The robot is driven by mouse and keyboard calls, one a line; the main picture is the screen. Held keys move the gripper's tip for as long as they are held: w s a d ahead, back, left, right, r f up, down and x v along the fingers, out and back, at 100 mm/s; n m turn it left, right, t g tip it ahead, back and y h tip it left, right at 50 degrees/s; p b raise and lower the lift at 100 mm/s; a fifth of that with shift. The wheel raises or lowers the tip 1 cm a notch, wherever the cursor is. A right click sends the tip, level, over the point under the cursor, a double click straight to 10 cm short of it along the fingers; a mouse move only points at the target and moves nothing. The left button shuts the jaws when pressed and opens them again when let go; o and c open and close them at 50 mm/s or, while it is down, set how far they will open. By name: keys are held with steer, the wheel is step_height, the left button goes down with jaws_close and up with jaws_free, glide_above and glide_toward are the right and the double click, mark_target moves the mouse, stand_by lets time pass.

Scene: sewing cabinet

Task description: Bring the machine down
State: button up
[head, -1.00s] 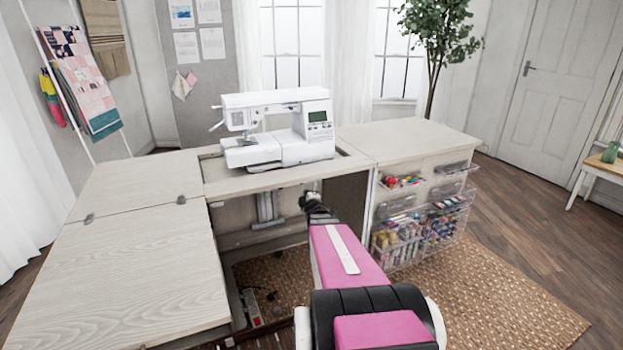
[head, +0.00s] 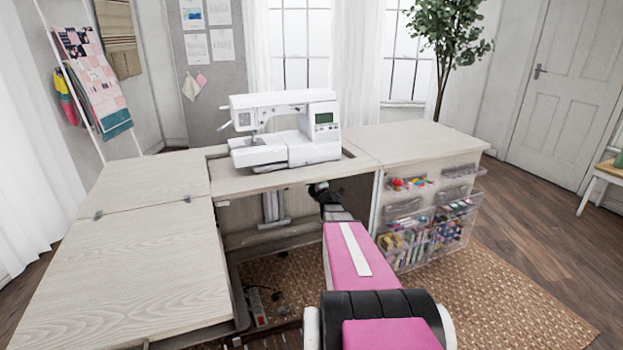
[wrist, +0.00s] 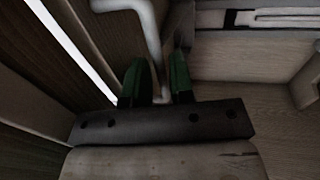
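The white sewing machine (head: 290,148) stands upright in the cabinet's opening, on a platform level with or just below the top. A metal lift column (head: 272,207) shows under it. My gripper (head: 320,190) reaches under the cabinet top, right of the column, and looks small and dark there. In the wrist view its green-padded fingers (wrist: 158,85) stand apart. A pale grey bent crank handle (wrist: 150,35) comes down from the top, its lower end between the fingers. I see a gap by the right finger; contact with the left one I cannot tell.
The cabinet's right side panel (wrist: 75,60) is close to my gripper's left in the wrist view. A fold-out leaf (head: 130,270) fills the left front. Clear bins of thread (head: 430,235) hang on the right. A power strip (head: 257,307) lies on the floor below.

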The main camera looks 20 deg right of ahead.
steer(key=w, duration=0.3)
steer(key=shift+w+r, duration=0.2)
steer(key=shift+r, duration=0.15)
jaws_close()
step_height(320, 180, down, 36)
steer(key=shift+a, duration=0.1)
stand_by(0.4)
jaws_free()
steer(key=shift+r, duration=0.1)
steer(key=shift+s, duration=0.1)
